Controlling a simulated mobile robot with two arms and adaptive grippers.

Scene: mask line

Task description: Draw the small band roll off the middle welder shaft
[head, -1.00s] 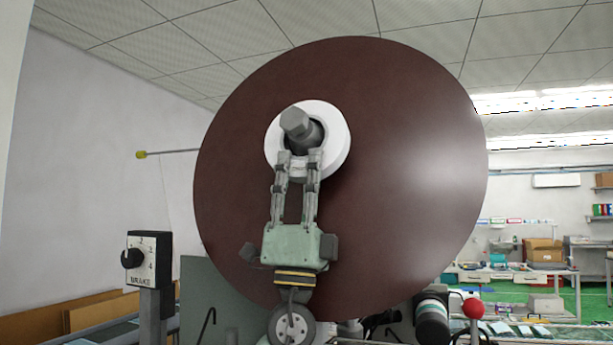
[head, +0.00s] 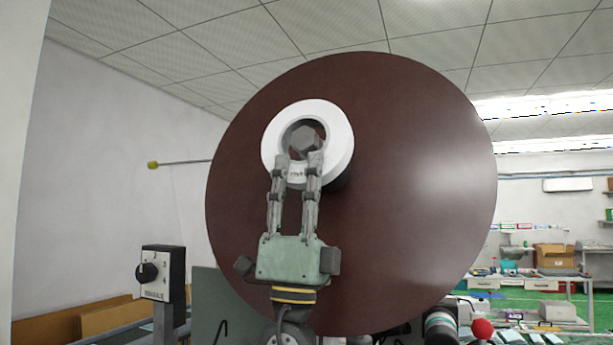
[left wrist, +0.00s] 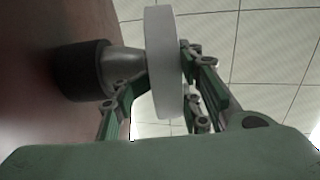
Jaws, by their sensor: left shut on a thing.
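The small band roll (head: 340,132) is a white ring in front of a large dark red-brown disc (head: 420,180). My left gripper (head: 298,165) comes up from below and is shut on its lower rim. The grey hexagonal shaft end (head: 305,140) shows inside the roll's hole. In the left wrist view the roll (left wrist: 163,65) stands edge-on between the fingers, with the shaft's grey tapered part (left wrist: 121,65) and black collar (left wrist: 80,72) to its left. Whether the shaft tip is still inside the hole is hidden there. My right gripper is not in view.
A brake knob box (head: 162,272) stands at the lower left. A thin rod with a yellow tip (head: 153,165) sticks out left of the disc. A red ball knob (head: 482,328) is at the lower right. Benches with boxes stand far behind at the right.

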